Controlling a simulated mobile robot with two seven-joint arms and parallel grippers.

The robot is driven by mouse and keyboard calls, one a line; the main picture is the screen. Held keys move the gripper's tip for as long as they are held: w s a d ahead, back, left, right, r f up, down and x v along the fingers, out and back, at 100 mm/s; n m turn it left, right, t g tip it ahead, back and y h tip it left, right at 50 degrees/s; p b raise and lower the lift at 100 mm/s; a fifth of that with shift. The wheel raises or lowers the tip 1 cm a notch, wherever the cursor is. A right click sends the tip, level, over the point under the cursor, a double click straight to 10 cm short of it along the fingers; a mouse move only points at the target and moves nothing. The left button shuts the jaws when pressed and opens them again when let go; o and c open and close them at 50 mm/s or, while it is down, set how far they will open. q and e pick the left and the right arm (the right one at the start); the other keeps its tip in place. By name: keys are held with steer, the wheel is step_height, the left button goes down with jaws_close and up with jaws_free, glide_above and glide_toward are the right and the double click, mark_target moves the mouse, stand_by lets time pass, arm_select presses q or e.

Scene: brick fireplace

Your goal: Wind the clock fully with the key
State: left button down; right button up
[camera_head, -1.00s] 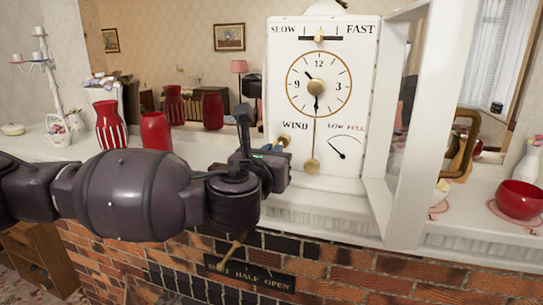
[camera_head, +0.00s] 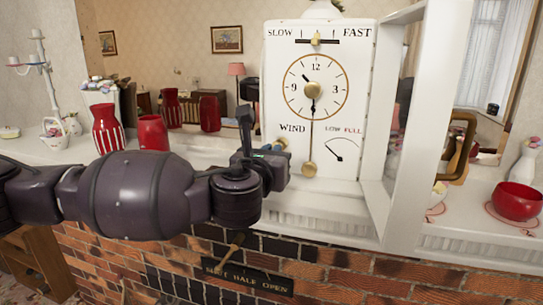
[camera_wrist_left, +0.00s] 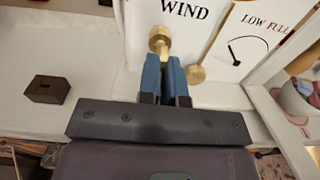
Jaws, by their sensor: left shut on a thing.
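The white clock (camera_head: 350,112) stands on the mantel with a round dial, a SLOW–FAST slider (camera_head: 316,40) at the top and a brass pendulum (camera_head: 309,169) in front. The brass key (camera_head: 282,143) is at the WIND label, left of the pendulum; its round end also shows in the left wrist view (camera_wrist_left: 158,38). My left gripper (camera_wrist_left: 166,70) is shut on the key, its blue fingers together just below the brass end. The key's shank is mostly hidden. The LOW–FULL gauge (camera_head: 343,150) has its needle toward LOW. My right gripper is not in view.
A small dark block (camera_wrist_left: 47,90) lies on the mantel left of the gripper. Red vases (camera_head: 153,132) stand further left. A white frame (camera_head: 430,110) rises close to the clock's right, with a red bowl (camera_head: 517,201) beyond. A HALF OPEN plate (camera_head: 248,276) is below on the brick.

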arm_select(q)
steer(key=shift+r+m+p, duration=0.1)
steer(key=shift+m+p, duration=0.4)
steer(key=shift+p, duration=0.05)
steer(key=shift+m+p, duration=0.6)
steer(key=shift+m, duration=1.1)
steer(key=shift+w, duration=0.1)
steer(key=m, duration=0.4)
steer(key=shift+m, duration=0.3)
